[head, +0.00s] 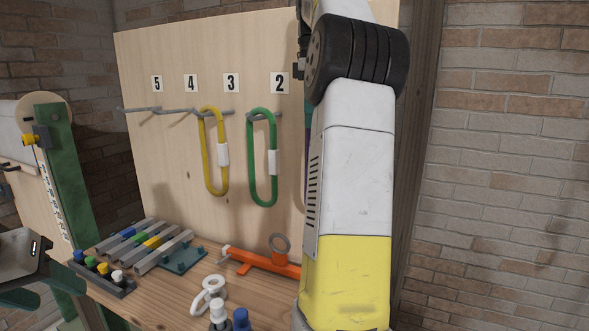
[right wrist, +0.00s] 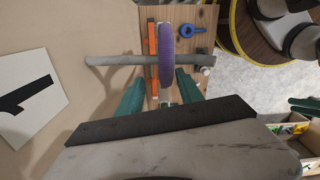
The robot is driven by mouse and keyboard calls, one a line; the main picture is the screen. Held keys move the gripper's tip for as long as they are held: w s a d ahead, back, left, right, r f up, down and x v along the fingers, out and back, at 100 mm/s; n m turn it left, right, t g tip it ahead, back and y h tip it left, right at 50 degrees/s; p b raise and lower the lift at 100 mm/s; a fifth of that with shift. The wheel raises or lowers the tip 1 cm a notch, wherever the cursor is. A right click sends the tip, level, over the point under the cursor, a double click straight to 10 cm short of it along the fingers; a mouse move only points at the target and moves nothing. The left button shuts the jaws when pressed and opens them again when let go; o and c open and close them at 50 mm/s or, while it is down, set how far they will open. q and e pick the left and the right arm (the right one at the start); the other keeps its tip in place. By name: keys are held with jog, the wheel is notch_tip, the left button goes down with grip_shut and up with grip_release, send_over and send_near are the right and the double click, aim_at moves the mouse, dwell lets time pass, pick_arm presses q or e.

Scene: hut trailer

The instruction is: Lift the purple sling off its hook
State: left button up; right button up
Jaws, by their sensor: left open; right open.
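The purple sling (right wrist: 166,52) hangs on a grey hook rod (right wrist: 130,61) in the right wrist view, beside the board label with a 1 (right wrist: 28,103). My right gripper (right wrist: 160,88) is open, its two green fingers to either side of the sling's lower part in the picture; I cannot tell whether they touch it. In the head view my right arm hides hook 1 and nearly all of the purple sling; only a thin dark purple strip shows at the arm's left edge. My left gripper (head: 43,287) is open and empty at the lower left.
A yellow sling (head: 206,153) and a green sling (head: 251,160) hang on neighbouring hooks of the wooden board (head: 160,60). Below, the bench holds an orange tool (head: 262,262), a white shackle-like piece (head: 208,294) and a rack of coloured bars (head: 140,242). A brick wall (head: 500,160) stands at right.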

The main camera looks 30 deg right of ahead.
notch_tip(320, 180, down, 6)
jog(key=shift+s+a+f, duration=0.15)
jog(key=shift+s+a, duration=0.1)
jog(key=shift+a, duration=0.15)
jog(key=shift+c, duration=0.4)
grip_shut()
dwell(1.0)
